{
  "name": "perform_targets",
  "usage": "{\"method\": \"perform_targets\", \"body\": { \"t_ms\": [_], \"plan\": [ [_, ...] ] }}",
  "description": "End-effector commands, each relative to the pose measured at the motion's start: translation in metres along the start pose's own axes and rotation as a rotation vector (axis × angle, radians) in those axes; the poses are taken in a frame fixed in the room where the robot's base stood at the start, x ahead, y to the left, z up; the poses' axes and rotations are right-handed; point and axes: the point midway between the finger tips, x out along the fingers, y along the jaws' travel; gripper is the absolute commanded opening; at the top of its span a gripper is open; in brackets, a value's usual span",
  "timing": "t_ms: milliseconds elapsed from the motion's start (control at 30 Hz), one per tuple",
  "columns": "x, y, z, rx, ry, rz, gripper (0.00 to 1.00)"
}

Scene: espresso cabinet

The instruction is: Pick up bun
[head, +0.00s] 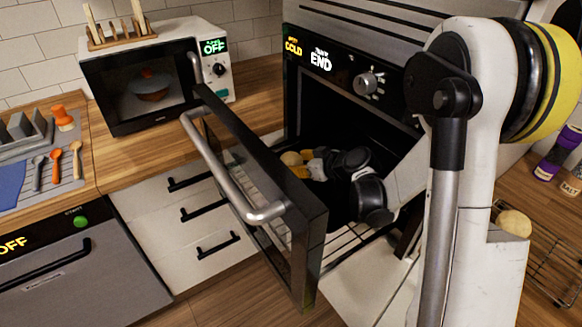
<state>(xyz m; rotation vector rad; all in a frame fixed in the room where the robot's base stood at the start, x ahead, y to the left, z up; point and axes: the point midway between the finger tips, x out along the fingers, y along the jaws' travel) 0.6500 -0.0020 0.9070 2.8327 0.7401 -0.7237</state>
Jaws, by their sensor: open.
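A round tan bun (291,159) is inside the open oven, low in the dark cavity and partly covered by my gripper. My gripper (302,168) reaches into the oven and is right beside the bun, with yellow-orange showing at its tip. It is open; I cannot tell whether its fingers touch the bun. Another tan bun-like piece (514,222) is at the right, by a wire rack on the wooden counter, partly hidden by my arm.
The oven door (310,245) stands open to the left of my arm, its bar handle (215,175) outward. A wire oven rack (350,237) lies below my gripper. A microwave (150,85) and utensil tray (72,172) are at left. A purple bottle (556,155) stands far right.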

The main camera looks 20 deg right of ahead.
Motion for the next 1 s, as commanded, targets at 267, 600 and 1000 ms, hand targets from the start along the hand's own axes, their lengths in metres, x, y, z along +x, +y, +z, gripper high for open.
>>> {"method": "perform_targets", "body": {
  "t_ms": [267, 600, 1000],
  "plan": [
    [0.009, 0.0, -0.001, 0.001, 0.0, 0.001, 0.74],
    [0.008, 0.0, 0.0, 0.001, 0.0, 0.0, 0.31],
    [0.008, -0.002, -0.015, 0.0, 0.0, 0.001, 0.31]
  ]
}}
